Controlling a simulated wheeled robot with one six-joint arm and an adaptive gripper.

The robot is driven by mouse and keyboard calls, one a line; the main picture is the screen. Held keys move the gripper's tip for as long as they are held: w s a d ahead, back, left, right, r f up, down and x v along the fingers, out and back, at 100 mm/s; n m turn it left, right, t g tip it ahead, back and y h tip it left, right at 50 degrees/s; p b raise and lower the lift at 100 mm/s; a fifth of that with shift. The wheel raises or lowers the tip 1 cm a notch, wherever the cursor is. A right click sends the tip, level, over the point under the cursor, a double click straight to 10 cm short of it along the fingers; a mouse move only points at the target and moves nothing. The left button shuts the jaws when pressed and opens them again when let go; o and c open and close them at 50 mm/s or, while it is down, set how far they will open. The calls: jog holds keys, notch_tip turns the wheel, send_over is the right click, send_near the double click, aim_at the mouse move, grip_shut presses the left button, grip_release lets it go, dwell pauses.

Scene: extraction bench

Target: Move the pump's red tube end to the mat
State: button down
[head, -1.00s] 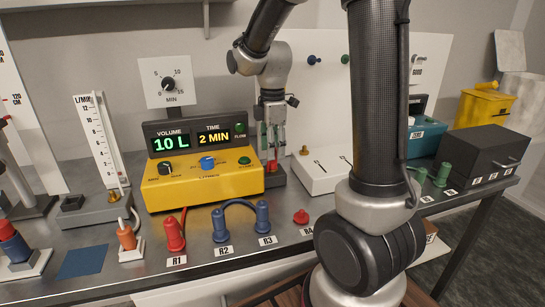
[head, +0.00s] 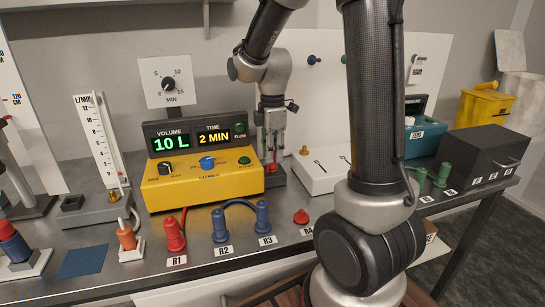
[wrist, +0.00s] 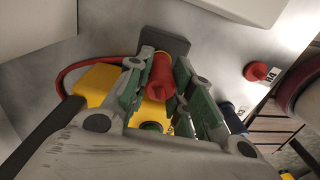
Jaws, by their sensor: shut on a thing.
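My gripper (head: 272,152) is at the right end of the yellow pump (head: 203,186), pointing down, its fingers shut on the red tube end (wrist: 159,78). The wrist view shows the red end between the green finger pads (wrist: 158,88), with a dark block behind it. A red tube (wrist: 68,68) curves off to the left there. In the head view the red end is mostly hidden by the fingers. The blue mat (head: 82,262) lies flat and bare at the front left of the bench.
Red R1 connector (head: 175,236) and blue connectors R2 (head: 220,228) and R3 (head: 263,218) line the front edge. An orange connector (head: 127,238) stands beside the mat. A flow meter (head: 103,150) stands left of the pump. A white box (head: 318,174) sits right of my gripper.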

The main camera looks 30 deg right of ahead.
jog(key=shift+r, duration=2.7)
jog(key=shift+s, duration=0.1)
